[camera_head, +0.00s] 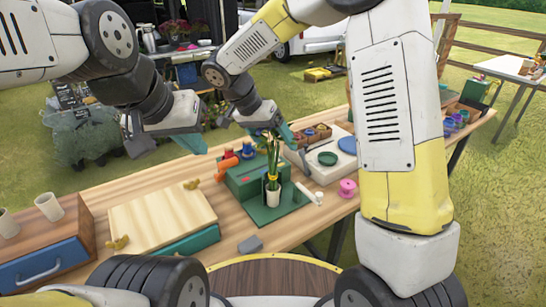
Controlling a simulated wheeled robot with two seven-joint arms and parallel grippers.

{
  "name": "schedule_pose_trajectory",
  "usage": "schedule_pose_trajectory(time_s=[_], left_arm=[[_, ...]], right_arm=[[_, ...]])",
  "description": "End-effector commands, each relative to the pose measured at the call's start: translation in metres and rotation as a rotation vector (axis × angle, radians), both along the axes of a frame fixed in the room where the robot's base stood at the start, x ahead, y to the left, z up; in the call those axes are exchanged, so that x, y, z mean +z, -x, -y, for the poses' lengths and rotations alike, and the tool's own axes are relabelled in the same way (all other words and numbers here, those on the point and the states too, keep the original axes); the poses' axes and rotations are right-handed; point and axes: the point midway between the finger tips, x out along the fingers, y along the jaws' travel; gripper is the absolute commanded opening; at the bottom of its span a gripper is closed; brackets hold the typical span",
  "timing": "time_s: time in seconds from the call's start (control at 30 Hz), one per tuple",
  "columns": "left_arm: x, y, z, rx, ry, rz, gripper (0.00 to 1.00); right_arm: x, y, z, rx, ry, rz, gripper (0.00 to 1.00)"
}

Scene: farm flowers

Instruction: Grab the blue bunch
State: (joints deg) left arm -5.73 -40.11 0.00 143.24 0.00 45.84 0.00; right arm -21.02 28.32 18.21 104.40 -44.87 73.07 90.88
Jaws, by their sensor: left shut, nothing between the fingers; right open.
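A bunch of green stems (273,157) stands upright in a small vase with a white band (272,184), on a green mat (291,202) at the table's middle. The tops of the stems reach up to my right gripper; no blue blossoms are clear on them, and the gripper may hide some. My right gripper (258,134) is open, with its teal fingers apart, just above and behind the stems. I cannot tell whether it touches them. My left gripper (165,146) is shut and empty, above the table's back edge, left of the vase.
A green box (243,180) stands beside the vase, with a blue spool (248,150) and an orange object (229,160) behind it. A wooden board (160,215) and cups are left.

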Motion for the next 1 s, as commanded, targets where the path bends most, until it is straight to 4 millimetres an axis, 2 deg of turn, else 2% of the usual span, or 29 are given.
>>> schedule_pose_trajectory(time_s=[0.13, 0.37, 0.7, 0.8, 1.0], left_arm=[[-0.0001, -0.0001, 0.0000, 0.000, 0.000, 0.000, 0.00], [0.0000, 0.0000, 0.0000, 0.000, 0.000, 0.000, 0.00], [0.0000, 0.0000, 0.0000, 0.000, 0.000, 0.000, 0.00], [0.0000, 0.0000, 0.0000, 0.000, 0.000, 0.000, 0.00], [0.0000, 0.0000, 0.0000, 0.000, 0.000, 0.000, 0.00]], right_arm=[[-0.0116, -0.0020, 0.0061, 0.000, -0.001, -0.001, 0.83], [-0.0122, -0.0024, 0.0065, -0.001, -0.001, 0.001, 0.83], [-0.0119, -0.0024, 0.0064, -0.001, -0.001, 0.001, 0.17], [-0.0118, -0.0024, 0.0063, -0.001, -0.001, 0.001, 0.00], [-0.0116, -0.0025, 0.0063, -0.001, -0.001, 0.001, 0.00]])
